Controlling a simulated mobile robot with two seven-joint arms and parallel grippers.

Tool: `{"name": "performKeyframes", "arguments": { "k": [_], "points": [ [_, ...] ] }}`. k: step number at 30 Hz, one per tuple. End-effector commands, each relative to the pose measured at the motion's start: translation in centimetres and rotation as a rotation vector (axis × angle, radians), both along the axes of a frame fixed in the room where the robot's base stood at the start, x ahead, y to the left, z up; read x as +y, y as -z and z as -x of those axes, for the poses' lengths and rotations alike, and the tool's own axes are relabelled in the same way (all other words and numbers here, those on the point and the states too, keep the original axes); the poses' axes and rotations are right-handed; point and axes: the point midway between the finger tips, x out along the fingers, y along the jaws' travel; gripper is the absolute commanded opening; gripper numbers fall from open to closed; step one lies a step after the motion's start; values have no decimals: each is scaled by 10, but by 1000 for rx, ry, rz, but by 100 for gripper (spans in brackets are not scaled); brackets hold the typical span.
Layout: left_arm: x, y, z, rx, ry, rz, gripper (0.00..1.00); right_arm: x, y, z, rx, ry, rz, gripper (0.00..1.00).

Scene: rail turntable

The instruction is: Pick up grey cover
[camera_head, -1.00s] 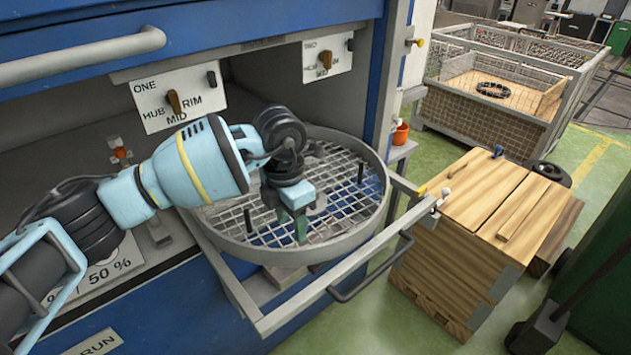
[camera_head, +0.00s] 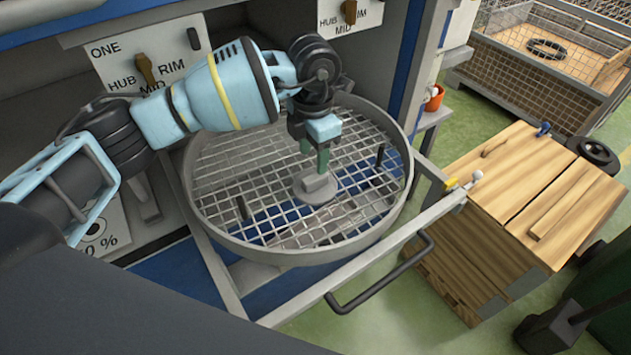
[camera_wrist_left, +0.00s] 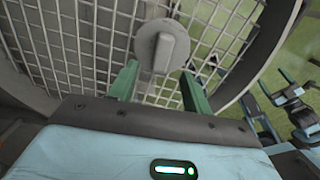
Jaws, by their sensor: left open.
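The grey cover (camera_head: 316,188) is a small round disc with a raised block-like grip on top. It lies on the wire grid of the round turntable (camera_head: 270,256), near its middle. My left gripper (camera_head: 316,166) points down just above and behind the cover, its green fingers apart. In the left wrist view, the cover (camera_wrist_left: 162,47) is ahead of the open fingertips (camera_wrist_left: 160,75), roughly centred between them. Nothing is held.
Black pegs (camera_head: 242,207) stand up from the grid. A rail frame with a black handle (camera_head: 380,275) runs in front of the turntable. A wooden crate (camera_head: 520,190) stands to the right. The blue machine's panel with knobs (camera_head: 145,70) is close behind my arm.

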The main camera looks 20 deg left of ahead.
Motion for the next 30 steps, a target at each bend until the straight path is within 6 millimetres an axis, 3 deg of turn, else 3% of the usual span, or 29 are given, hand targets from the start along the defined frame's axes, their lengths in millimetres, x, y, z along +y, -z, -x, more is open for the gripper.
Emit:
{"name": "performKeyframes", "arguments": {
  "k": [11,21,28,30],
  "points": [
    [-1,19,1,1,0,1,49,1,-7,-11,-26,2,-4,77],
    [-4,61,2,1,0,2,49,1,-11,-15,-37,3,-3,77],
    [-4,64,2,0,0,1,49,0,-8,-12,-27,2,-1,77],
    [-4,64,2,0,0,1,43,0,-7,-11,-24,1,-1,77]
  ]
}}
